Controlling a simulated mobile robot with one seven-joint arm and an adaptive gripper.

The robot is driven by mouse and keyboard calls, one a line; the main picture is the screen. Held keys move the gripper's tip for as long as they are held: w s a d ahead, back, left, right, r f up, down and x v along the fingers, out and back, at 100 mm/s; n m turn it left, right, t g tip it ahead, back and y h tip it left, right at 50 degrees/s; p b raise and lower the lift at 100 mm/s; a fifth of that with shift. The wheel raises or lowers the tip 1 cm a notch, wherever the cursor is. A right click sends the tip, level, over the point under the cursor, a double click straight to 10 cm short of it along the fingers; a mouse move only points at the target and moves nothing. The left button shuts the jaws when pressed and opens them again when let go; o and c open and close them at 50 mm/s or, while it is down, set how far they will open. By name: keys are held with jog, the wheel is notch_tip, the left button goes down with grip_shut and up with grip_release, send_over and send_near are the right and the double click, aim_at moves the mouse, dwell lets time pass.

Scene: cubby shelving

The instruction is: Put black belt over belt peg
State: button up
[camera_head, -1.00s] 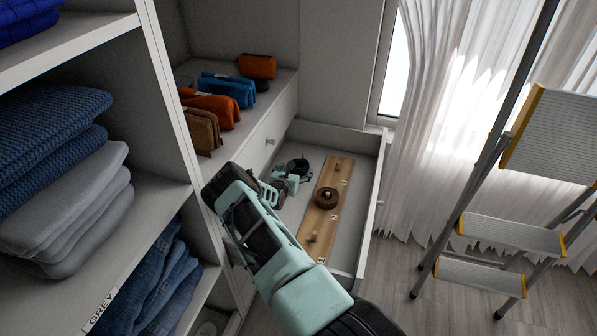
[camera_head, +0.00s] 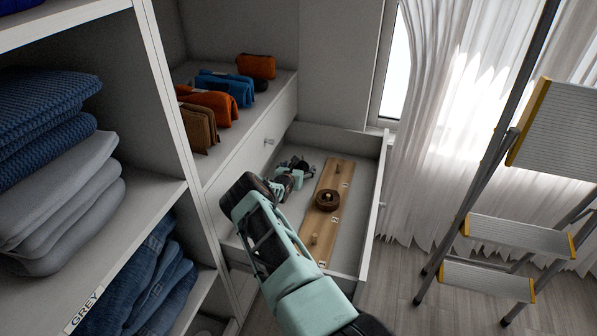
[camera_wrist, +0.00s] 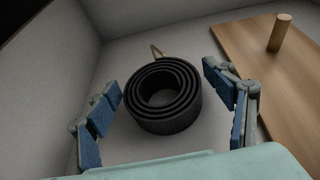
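The black belt (camera_wrist: 165,100) lies coiled on the drawer floor in the wrist view, with a small metal end sticking out behind it. My gripper (camera_wrist: 163,82) is open, with one finger on each side of the coil and a gap to both. In the head view my gripper (camera_head: 288,180) reaches into the drawer and mostly hides the black belt. A wooden board (camera_head: 318,222) right of it carries upright pegs. A brown coiled belt (camera_head: 327,202) sits around the middle peg. The far peg (camera_head: 337,168) and near peg (camera_head: 314,239) are bare. A bare peg (camera_wrist: 280,32) shows in the wrist view.
The open drawer (camera_head: 372,225) has raised walls around the board. Orange, blue and brown pouches (camera_head: 212,107) stand on the ledge at the back left. Shelves with folded clothes (camera_head: 60,210) are at left. A stepladder (camera_head: 515,235) stands at right.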

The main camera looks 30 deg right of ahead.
jog(key=c, duration=1.2)
jog(key=shift+r, duration=0.1)
